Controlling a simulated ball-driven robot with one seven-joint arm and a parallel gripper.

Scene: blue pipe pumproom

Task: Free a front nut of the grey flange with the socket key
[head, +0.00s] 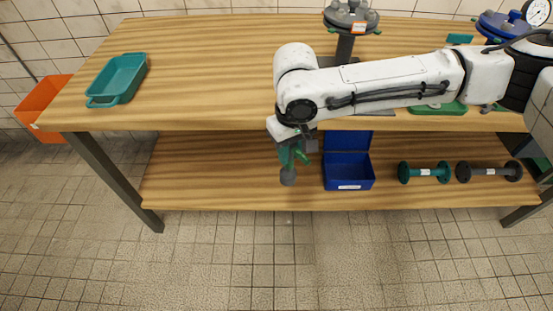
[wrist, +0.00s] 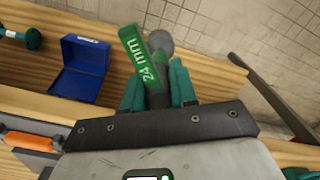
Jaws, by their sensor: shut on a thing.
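My gripper (head: 293,155) hangs off the front edge of the table, its teal fingers pointing down. It also shows in the wrist view (wrist: 158,88), shut on the socket key (wrist: 160,41), which has a green handle or tag marked "24 mm" and a dark grey round end. In the head view the key's grey end (head: 288,176) hangs lowest, in front of the lower shelf. The grey flange (head: 351,14) stands on the table at the back, with bolts or nuts on top and an orange label. My gripper is well in front of it and to its left.
A teal tray (head: 118,79) stands on the wooden table (head: 210,60) at left. An open blue box (head: 348,172) and two pipe pieces, one teal (head: 425,172) and one grey (head: 490,171), lie on the lower shelf. A blue flange (head: 500,24) stands back right. An orange bin (head: 42,107) is at far left.

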